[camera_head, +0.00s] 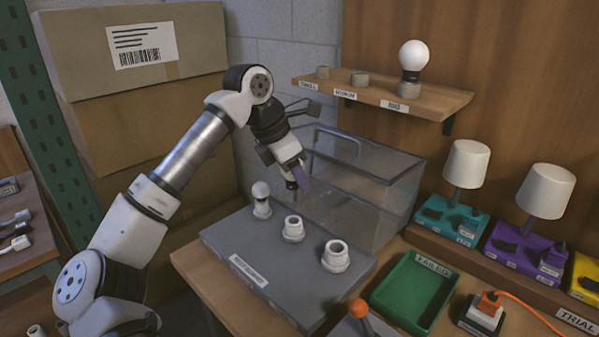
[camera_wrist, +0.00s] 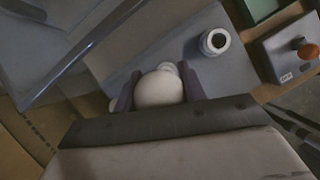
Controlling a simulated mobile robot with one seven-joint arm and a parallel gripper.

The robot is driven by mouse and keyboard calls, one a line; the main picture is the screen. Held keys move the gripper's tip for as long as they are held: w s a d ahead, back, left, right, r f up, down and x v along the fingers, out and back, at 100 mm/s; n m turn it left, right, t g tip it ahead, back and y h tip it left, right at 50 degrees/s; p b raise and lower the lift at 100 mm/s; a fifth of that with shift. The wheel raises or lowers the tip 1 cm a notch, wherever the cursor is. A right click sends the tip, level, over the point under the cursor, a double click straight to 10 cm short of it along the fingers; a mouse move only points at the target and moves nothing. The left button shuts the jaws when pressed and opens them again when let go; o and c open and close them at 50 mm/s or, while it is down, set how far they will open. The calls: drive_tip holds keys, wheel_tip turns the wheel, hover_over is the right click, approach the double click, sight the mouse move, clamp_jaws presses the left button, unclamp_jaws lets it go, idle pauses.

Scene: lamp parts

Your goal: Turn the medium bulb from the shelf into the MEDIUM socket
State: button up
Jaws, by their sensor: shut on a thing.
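My gripper (camera_head: 298,178) is above the grey socket board (camera_head: 222,240), tilted downward. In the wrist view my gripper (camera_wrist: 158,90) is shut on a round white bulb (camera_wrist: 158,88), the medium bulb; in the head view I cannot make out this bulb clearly. The medium socket (camera_head: 293,226) is the middle one on the board, empty, a little below and near the gripper. The shelf (camera_head: 440,105) has an empty middle ring (camera_head: 360,78).
A small bulb (camera_head: 261,190) stands in the left socket; the right, larger socket (camera_head: 335,256) is empty. A clear box (camera_head: 385,185) stands close behind the gripper. A green tray (camera_head: 415,290) lies to the right. A big bulb (camera_head: 413,55) stands on the shelf.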

sight(295, 198)
drive_tip(key=shift+f+b, duration=1.45)
drive_tip(key=shift+f, duration=0.85)
drive_tip(key=shift+f+b, duration=0.9)
drive_tip(key=shift+f, duration=0.3)
drive_tip(key=shift+f+b, duration=0.5)
drive_tip(key=shift+f, duration=0.15)
idle(0.4)
drive_tip(key=shift+o, duration=1.1)
drive_tip(key=shift+c, duration=1.1)
drive_tip(key=shift+f, duration=0.2)
